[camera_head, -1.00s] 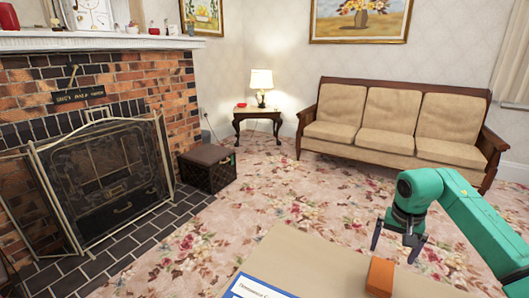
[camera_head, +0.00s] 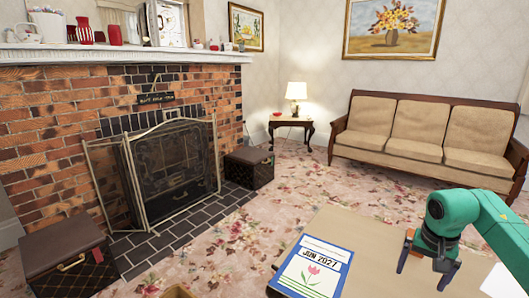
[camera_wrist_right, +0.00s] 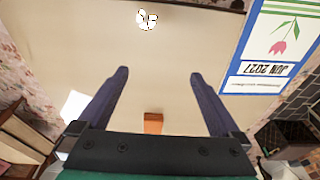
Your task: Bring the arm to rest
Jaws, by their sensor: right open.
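My right gripper (camera_head: 427,270) is at the lower right of the head view, on the green arm that comes in from the right. In the right wrist view its two dark fingers (camera_wrist_right: 158,75) are spread wide with nothing between their tips. It is above the tan table top (camera_head: 372,255). An orange block (camera_head: 410,233) shows just past the gripper, mostly hidden by it. The block also shows in the right wrist view (camera_wrist_right: 153,123), apart from the fingers. My left gripper is in neither view.
A JUN 2027 calendar with a tulip (camera_head: 312,268) lies on the table's left part. A white sheet (camera_head: 505,281) is at the right. A brick fireplace with a screen (camera_head: 170,165), dark boxes (camera_head: 70,258) and a sofa (camera_head: 425,130) stand beyond. Flowered carpet between is open.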

